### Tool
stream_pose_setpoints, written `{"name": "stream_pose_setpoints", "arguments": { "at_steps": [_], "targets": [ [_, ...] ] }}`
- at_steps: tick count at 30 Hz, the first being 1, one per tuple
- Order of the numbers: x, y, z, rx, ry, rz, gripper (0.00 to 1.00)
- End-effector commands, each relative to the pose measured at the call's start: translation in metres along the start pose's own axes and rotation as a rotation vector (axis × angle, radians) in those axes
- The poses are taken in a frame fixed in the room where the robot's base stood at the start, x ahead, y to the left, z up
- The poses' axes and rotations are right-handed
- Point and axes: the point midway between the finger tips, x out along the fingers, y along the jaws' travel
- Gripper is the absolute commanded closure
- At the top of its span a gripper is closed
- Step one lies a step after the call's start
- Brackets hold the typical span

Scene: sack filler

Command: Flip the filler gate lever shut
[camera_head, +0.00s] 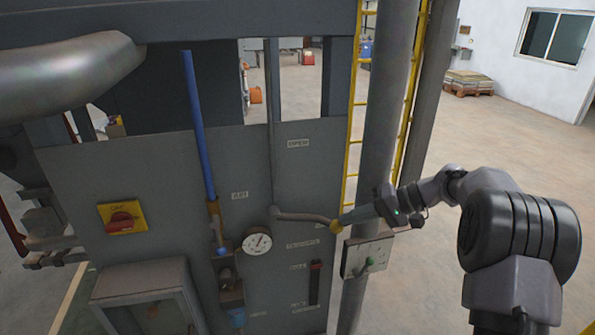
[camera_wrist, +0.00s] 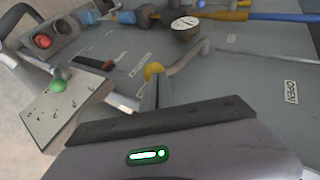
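The filler gate lever (camera_head: 303,216) is a grey bar on the front of the grey machine panel. It runs right and slightly down from its pivot to a yellow knob (camera_head: 337,226). The OPEN label (camera_head: 298,143) is above it, and smaller labels are below. My gripper (camera_head: 348,220) reaches in from the right, its narrow fingertips at the knob. In the wrist view the knob (camera_wrist: 153,71) shows just beyond the fingers, with the lever bar (camera_wrist: 187,60) running up and right. The fingers look close together; I cannot tell whether they grip the knob.
A round gauge (camera_head: 257,241) and a blue-handled lever (camera_head: 198,130) are left of the gate lever. A yellow ladder (camera_head: 352,120) and thick post stand behind. Open floor lies right.

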Motion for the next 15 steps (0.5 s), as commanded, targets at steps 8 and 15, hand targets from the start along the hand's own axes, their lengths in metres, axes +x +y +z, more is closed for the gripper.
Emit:
{"name": "stream_pose_setpoints", "arguments": {
  "at_steps": [8, 15],
  "targets": [
    [0.0086, 0.0107, 0.0031, -0.002, 0.000, 0.002, 1.00],
    [0.0095, 0.0119, 0.0036, -0.002, -0.001, 0.003, 1.00]
  ]
}}
